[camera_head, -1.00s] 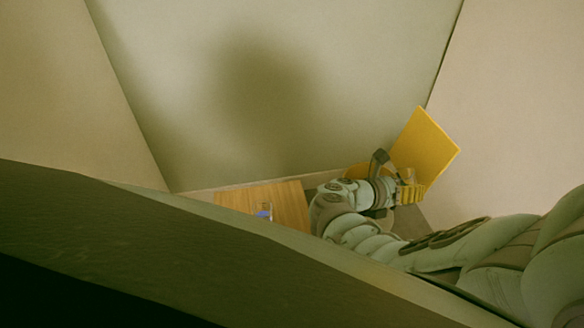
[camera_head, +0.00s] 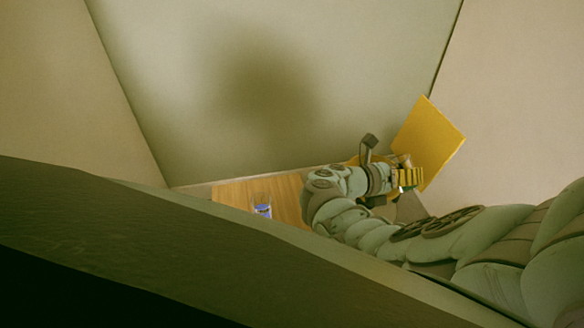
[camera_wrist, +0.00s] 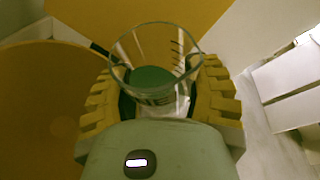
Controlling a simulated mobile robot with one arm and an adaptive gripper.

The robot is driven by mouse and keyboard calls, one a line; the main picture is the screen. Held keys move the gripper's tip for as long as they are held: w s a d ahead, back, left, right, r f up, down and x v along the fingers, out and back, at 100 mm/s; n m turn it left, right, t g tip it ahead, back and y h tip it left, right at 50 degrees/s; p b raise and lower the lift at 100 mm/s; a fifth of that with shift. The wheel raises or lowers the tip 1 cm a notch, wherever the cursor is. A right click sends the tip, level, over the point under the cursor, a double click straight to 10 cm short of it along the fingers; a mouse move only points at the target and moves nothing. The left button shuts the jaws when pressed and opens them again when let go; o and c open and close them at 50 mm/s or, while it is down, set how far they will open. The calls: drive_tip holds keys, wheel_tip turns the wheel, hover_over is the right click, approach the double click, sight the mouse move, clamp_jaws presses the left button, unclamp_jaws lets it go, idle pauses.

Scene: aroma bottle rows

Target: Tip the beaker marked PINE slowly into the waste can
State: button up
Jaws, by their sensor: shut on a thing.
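My gripper (camera_head: 408,177) is shut on a clear glass beaker (camera_wrist: 152,80). In the wrist view the beaker sits between the yellow ribbed fingers, with green contents low inside and dark graduation marks on its wall. I cannot read a PINE label. In the head view the held beaker is mostly hidden by my gripper. A round yellow-orange shape (camera_wrist: 45,115), apparently the waste can, is left of the beaker in the wrist view. In the head view a raised yellow panel (camera_head: 428,145), perhaps its lid, stands behind my gripper.
A second clear beaker with blue in it (camera_head: 262,207) stands on the wooden table (camera_head: 288,195), left of my arm. Pale walls close in behind. A dark slanted surface (camera_head: 100,225) crosses the lower left foreground.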

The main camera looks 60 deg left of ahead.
drive_tip(key=shift+a+f+n+b, duration=0.15)
drive_tip(key=shift+f+n+b, duration=0.15)
drive_tip(key=shift+b, duration=0.25)
drive_tip(key=shift+r+n+t+h+b, duration=0.4)
drive_tip(key=shift+r+n+b, duration=0.15)
drive_tip(key=shift+n+b, duration=0.25)
drive_tip(key=shift+r+n+t+b, duration=0.25)
drive_tip(key=shift+n+t+b, duration=0.05)
drive_tip(key=shift+n+b, duration=0.25)
drive_tip(key=shift+r+n+h+p, duration=0.25)
drive_tip(key=shift+h+p, duration=0.05)
drive_tip(key=shift+p, duration=0.15)
drive_tip(key=shift+n+p, duration=0.3)
drive_tip(key=shift+a+r+n+t, duration=0.2)
drive_tip(key=shift+n+t, duration=0.1)
drive_tip(key=shift+t, duration=0.1)
